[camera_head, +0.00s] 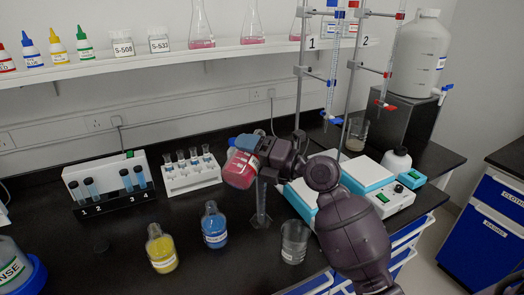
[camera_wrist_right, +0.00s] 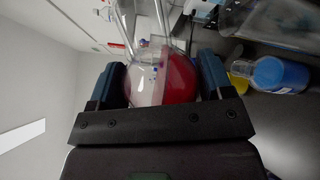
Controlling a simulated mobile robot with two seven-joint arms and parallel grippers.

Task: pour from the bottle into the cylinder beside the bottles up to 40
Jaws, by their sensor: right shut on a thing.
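My right gripper (camera_head: 252,150) is shut on a bottle of red liquid (camera_head: 240,170) and holds it tilted above the bench. In the right wrist view the same bottle (camera_wrist_right: 180,78) sits between the two fingers, with its red liquid lying to one side. A clear, slim graduated cylinder (camera_head: 261,207) stands upright on the bench, just below and right of the held bottle; its upper part is partly hidden by my gripper. I cannot read its level or see a stream. A blue bottle (camera_head: 214,227) and a yellow bottle (camera_head: 161,250) stand to its left. My left gripper is out of view.
An empty-looking beaker (camera_head: 294,243) stands right of the cylinder. Behind are a white vial rack (camera_head: 192,178) and a black cuvette rack (camera_head: 112,199). White-and-teal devices (camera_head: 366,175) and burette stands (camera_head: 301,75) are at the right.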

